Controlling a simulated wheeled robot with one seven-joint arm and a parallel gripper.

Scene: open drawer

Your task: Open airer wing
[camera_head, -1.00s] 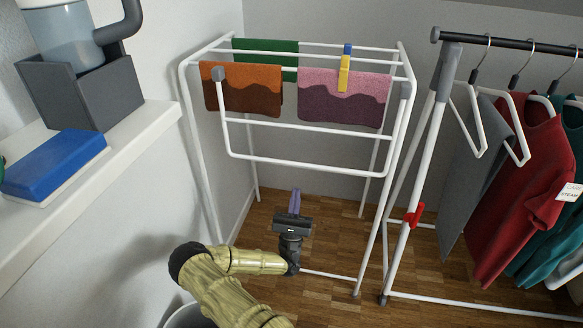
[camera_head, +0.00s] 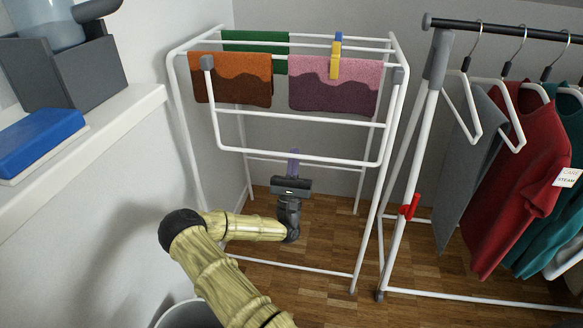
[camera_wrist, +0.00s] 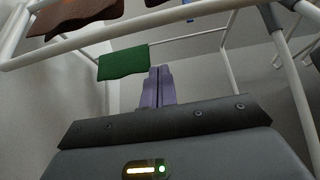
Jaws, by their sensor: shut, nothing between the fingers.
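The white airer (camera_head: 388,150) stands against the back wall. Its front wing (camera_head: 340,162), a U-shaped white frame with a cross rail, hangs down steeply from grey hinge pieces at the top front rail. My gripper (camera_head: 294,156) is below the wing with its purple fingers shut and empty, pointing up. The fingertips overlap the wing's bottom bar in the head view; I cannot tell whether they touch it. In the wrist view the fingers (camera_wrist: 157,86) point up below a slanted white bar (camera_wrist: 130,34), with a visible gap in the picture.
An orange-brown towel (camera_head: 232,77), a pink-purple towel (camera_head: 335,92) and a green towel (camera_head: 255,39) hang on the airer. A yellow-blue peg (camera_head: 336,58) clips the pink one. A clothes rack (camera_head: 412,180) with hung garments stands right. A white shelf (camera_head: 90,125) is left.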

